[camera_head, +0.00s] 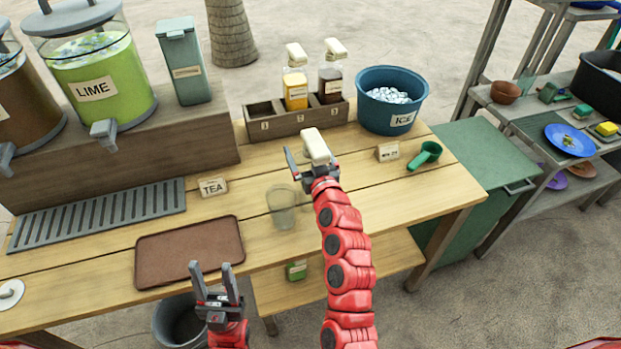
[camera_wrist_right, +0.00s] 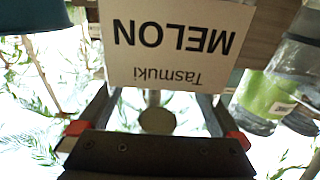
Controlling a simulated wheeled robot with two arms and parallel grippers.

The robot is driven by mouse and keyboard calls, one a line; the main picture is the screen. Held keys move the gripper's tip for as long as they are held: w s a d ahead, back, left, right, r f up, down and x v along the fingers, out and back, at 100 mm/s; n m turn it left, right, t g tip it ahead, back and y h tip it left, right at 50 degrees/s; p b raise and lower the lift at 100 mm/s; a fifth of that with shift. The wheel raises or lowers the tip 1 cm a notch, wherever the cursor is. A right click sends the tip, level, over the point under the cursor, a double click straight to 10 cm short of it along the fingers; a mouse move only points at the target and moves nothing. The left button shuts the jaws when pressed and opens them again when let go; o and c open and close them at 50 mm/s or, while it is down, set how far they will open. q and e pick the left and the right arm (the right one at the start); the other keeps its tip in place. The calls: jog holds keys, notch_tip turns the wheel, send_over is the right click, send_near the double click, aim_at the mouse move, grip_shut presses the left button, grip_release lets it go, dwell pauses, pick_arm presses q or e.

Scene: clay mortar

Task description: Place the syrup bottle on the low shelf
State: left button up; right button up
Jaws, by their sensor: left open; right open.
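The syrup bottle has a cream pump top (camera_head: 316,146) that shows in the head view above my right gripper (camera_head: 312,170); most of its body is hidden behind that gripper. In the right wrist view its label (camera_wrist_right: 178,42) reads MELON, upside down, close in front of the open fingers. My right gripper is open at the bottle; I cannot tell if the fingers touch it. My left gripper (camera_head: 212,272) is open and empty in front of the brown tray. A low shelf (camera_head: 345,277) runs under the table, with a small green-labelled item (camera_head: 296,270) on it.
A wooden rack (camera_head: 285,123) holds yellow and dark pump bottles at 2 and 3; slot 1 is empty. A clear glass (camera_head: 281,207) stands left of my right arm. The brown tray (camera_head: 190,252), blue ice bucket (camera_head: 390,117) and green scoop (camera_head: 424,156) are on the table.

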grip_shut()
dwell(0.4)
